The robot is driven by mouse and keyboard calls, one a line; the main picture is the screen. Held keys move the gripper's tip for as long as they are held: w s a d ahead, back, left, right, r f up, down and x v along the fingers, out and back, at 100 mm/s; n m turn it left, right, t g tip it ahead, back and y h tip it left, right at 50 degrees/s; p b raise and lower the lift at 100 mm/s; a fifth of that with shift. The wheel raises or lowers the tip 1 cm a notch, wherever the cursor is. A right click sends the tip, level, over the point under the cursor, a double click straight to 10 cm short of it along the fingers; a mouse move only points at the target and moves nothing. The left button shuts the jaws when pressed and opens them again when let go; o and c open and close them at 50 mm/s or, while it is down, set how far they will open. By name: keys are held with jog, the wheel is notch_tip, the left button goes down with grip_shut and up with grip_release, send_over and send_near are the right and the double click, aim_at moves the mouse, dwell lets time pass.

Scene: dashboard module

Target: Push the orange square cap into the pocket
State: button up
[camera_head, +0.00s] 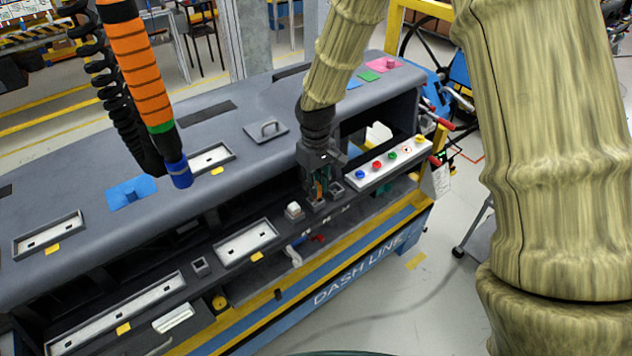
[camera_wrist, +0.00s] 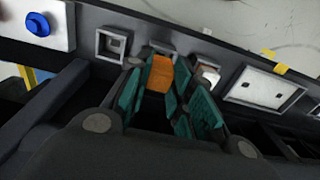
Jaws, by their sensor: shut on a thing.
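The orange square cap (camera_wrist: 160,74) sits between the green finger pads of my gripper (camera_wrist: 158,88) in the wrist view. My gripper is shut on it. In the head view my gripper (camera_head: 320,188) points down over the row of small square pockets on the dashboard's front ledge, and the cap is mostly hidden by the fingers. An empty square pocket (camera_wrist: 112,45) with a pale rim shows left of the cap in the wrist view. Whether the cap is inside a pocket under the fingers I cannot tell.
A white panel with coloured buttons (camera_head: 388,164) lies right of my gripper. A white square cap (camera_head: 293,210) stands to its left. A long framed recess (camera_head: 247,242) lies further left. An orange tool with a coiled hose (camera_head: 140,70) hangs over the dashboard (camera_head: 240,120).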

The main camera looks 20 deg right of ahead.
jog(key=shift+f+b, duration=0.55)
jog(key=shift+f, duration=0.9)
dwell(0.4)
jog(key=o, duration=0.9)
jog(key=shift+c, duration=0.2)
jog(key=shift+r, duration=0.15)
notch_tip(320, 180, up, 12)
jog(key=shift+f, duration=0.15)
jog(key=shift+d, duration=0.15)
